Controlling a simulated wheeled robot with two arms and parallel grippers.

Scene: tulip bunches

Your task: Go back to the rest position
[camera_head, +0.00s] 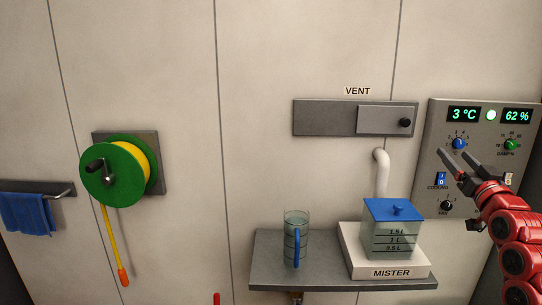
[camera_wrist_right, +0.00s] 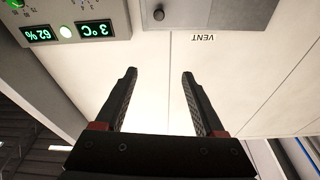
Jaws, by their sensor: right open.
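My right gripper (camera_head: 452,152) is at the right of the head view, in front of the control panel (camera_head: 436,125), on the end of my red arm. Its two black fingers are apart with nothing between them. In the right wrist view the fingers (camera_wrist_right: 159,74) are spread, with only bare wall between them. That view is upside down, with the panel (camera_wrist_right: 90,45) at upper left and the vent plate (camera_wrist_right: 235,15) at the top. My left gripper is not in view.
A shelf (camera_head: 262,270) holds a clear jug (camera_head: 296,240) and the mister base (camera_head: 360,262) with a blue-lidded tank (camera_head: 393,235). A green hose reel (camera_head: 112,185) and a blue towel (camera_head: 27,212) hang at left.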

